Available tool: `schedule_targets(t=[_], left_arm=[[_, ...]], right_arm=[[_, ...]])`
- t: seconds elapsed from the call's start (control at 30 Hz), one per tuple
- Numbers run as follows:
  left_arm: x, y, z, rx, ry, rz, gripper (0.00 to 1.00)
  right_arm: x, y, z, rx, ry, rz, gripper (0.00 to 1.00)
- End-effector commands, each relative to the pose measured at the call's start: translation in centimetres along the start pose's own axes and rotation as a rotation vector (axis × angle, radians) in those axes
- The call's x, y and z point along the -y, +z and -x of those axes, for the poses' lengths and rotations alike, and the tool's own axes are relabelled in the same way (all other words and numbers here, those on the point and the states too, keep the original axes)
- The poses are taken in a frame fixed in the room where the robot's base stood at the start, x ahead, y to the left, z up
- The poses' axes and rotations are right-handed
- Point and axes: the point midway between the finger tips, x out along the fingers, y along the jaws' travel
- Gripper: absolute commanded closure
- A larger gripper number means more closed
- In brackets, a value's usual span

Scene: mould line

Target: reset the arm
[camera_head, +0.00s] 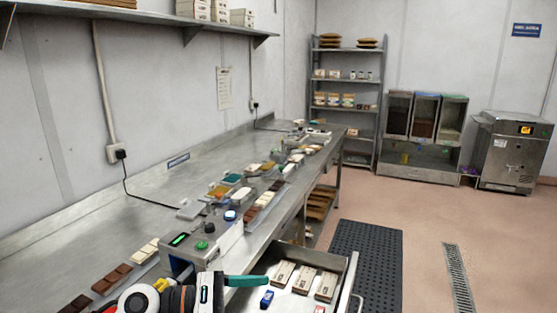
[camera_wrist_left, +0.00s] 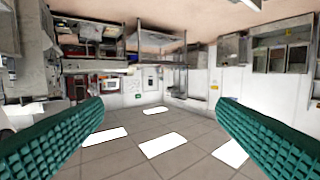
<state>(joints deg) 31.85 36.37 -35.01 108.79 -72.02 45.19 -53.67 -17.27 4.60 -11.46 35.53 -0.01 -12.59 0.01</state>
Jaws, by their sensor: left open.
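My left gripper (camera_head: 245,281) is at the bottom of the head view, in front of the grey control box and beside the open drawer. One teal finger shows there, pointing right. In the left wrist view my left gripper (camera_wrist_left: 158,104) has its two ribbed teal fingers wide apart, with nothing between them. That view appears upside down, with ceiling lights at the bottom. My right gripper is in neither view.
The steel bench (camera_head: 130,210) runs along the left wall with chocolate bars (camera_head: 112,279) and the grey control box (camera_head: 218,245). The open drawer (camera_head: 342,285) holds several boxes (camera_head: 303,281).

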Motion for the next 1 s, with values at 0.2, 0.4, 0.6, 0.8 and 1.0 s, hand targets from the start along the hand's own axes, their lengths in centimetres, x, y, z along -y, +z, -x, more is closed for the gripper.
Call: schedule_targets(t=[0.2,0.4,0.6,0.8,1.0], left_arm=[[1.0,-4.5,1.5,-0.564,-0.219,0.589,0.19],[3.8,-1.4,7.4,-1.010,-0.462,1.196,0.19],[2.8,8.3,13.2,-1.392,-0.776,1.813,0.19],[-4.3,18.5,16.6,-1.674,-1.166,2.331,0.19],[-11.9,23.6,17.6,1.419,1.187,-2.056,0.19]], right_arm=[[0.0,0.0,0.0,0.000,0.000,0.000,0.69],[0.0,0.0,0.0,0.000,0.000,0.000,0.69],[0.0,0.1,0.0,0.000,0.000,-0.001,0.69],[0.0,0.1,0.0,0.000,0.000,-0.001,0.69],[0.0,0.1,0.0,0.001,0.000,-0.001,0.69]])
